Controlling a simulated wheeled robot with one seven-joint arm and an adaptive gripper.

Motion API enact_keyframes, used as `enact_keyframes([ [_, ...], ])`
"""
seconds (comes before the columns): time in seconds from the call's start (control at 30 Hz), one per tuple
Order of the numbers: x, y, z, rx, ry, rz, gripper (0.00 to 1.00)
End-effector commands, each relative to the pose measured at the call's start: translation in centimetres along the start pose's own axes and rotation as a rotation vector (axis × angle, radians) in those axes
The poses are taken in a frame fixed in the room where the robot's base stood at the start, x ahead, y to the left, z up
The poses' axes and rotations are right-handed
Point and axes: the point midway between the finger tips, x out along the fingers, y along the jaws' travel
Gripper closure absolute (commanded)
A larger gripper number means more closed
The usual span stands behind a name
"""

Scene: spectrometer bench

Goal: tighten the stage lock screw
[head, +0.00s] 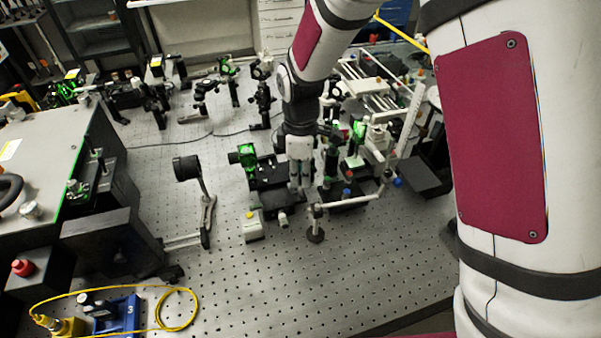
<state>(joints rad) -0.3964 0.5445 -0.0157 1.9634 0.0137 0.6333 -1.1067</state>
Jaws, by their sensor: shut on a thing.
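My gripper (299,187) points down at the middle of the optical bench. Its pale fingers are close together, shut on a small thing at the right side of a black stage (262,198). The fingers hide that thing; from its place it looks to be the stage lock screw, but its shape and turn cannot be seen. A green-lit optic mount (246,157) stands at the stage's back left. A silver micrometer-like knob (283,219) sticks out at the stage's front.
A post on a round base (316,235) carries a rod to the right. Blue-knobbed parts (347,192) stand close right of my gripper.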

Motion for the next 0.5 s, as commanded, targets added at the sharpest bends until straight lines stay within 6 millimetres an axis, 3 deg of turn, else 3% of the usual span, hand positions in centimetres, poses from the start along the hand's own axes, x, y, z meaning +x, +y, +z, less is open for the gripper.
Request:
enact_keyframes([
  [0.5,-0.03,-0.16,-0.01,0.490,-0.001,-0.002,1.00],
])
